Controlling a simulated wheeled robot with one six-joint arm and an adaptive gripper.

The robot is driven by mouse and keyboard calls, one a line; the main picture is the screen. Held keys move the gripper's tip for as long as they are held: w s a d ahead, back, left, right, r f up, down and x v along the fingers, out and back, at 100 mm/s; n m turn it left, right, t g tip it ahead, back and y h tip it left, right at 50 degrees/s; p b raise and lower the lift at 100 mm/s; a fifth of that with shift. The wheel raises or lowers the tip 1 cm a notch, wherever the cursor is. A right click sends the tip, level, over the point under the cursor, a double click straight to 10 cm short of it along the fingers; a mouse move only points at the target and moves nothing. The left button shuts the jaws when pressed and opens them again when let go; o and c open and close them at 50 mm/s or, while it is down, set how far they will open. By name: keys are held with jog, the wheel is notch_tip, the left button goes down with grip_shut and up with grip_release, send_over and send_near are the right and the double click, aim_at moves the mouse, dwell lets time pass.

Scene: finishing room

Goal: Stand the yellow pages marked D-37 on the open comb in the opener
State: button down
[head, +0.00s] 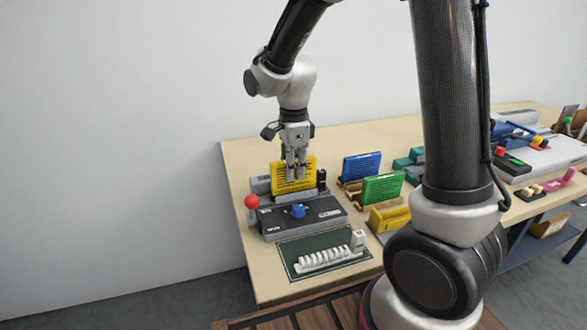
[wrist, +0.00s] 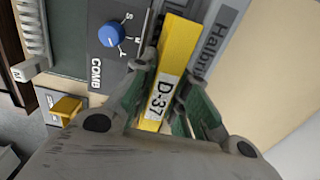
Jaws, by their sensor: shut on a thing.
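The yellow pages (head: 292,179) stand upright over the back of the dark comb opener (head: 330,215). My gripper (head: 295,172) is shut on their top edge from above. In the wrist view the label D-37 reads on the yellow pages (wrist: 158,97) between the fingers (wrist: 165,88). The opener has a blue knob (head: 297,210) and a red ball lever (head: 251,201) at its left. I cannot see an open comb in the opener, and I cannot tell whether the pages' lower edge touches anything.
A white comb (head: 325,258) lies on a dark green mat (head: 290,245) in front of the opener. Blue pages (head: 361,167) and green pages (head: 383,188) stand to the right, by a yellow block (head: 389,218). More equipment fills the far right. The table's back left is clear.

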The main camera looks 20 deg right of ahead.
jog(key=shift+f, duration=0.6)
dwell(0.5)
jog(key=c, duration=1.7)
grip_release()
jog(key=shift+r, duration=0.1)
jog(key=shift+r, duration=5.4)
